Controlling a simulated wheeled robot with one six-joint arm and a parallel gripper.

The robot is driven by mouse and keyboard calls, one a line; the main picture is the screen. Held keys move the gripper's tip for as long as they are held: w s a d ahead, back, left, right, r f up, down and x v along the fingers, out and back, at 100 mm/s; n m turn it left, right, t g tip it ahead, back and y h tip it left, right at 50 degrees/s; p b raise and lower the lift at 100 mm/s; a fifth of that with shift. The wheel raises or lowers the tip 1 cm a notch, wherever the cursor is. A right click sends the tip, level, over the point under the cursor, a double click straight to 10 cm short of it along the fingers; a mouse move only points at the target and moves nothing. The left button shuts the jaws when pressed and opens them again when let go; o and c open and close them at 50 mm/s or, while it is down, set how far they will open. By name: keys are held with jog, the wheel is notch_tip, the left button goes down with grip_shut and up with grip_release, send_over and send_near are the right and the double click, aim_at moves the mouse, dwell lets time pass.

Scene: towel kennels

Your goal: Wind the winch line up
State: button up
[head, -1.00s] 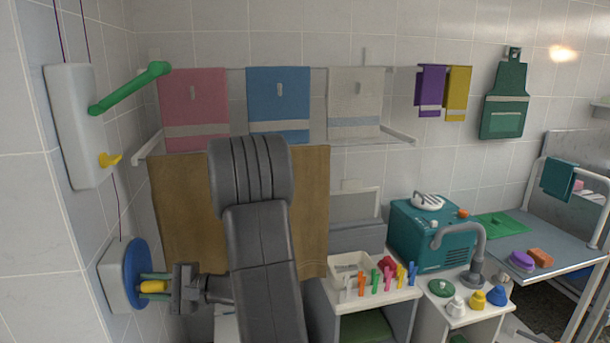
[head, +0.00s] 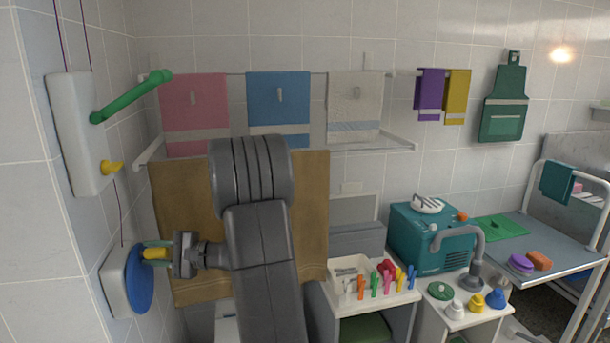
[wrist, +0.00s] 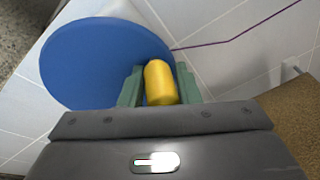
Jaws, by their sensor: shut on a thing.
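The winch is a pale box (head: 112,284) on the left wall with a round blue disc (head: 136,290) on its front. A yellow handle knob (head: 154,254) stands out from the disc, near its upper part in the head view. My gripper (head: 158,254) is shut on this knob. In the wrist view the green fingers (wrist: 158,90) stand on both sides of the yellow knob (wrist: 161,82), with the blue disc (wrist: 90,65) behind. The thin purple line (head: 121,210) runs up from the winch; it also shows in the wrist view (wrist: 235,38).
Above the winch, a pale wall box (head: 78,135) carries a green lever (head: 130,98) and a yellow peg (head: 112,167). A brown towel (head: 310,215) hangs just right of my gripper. A table with pegs (head: 375,283) stands further right.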

jog(key=shift+r, duration=0.1)
jog(key=o, duration=1.2)
jog(key=shift+o, duration=0.2)
jog(key=w+d+b, duration=0.1)
jog(key=w+d, duration=0.1)
jog(key=d, duration=0.6)
jog(key=shift+d+b, duration=0.35)
jog(key=shift+b, duration=0.05)
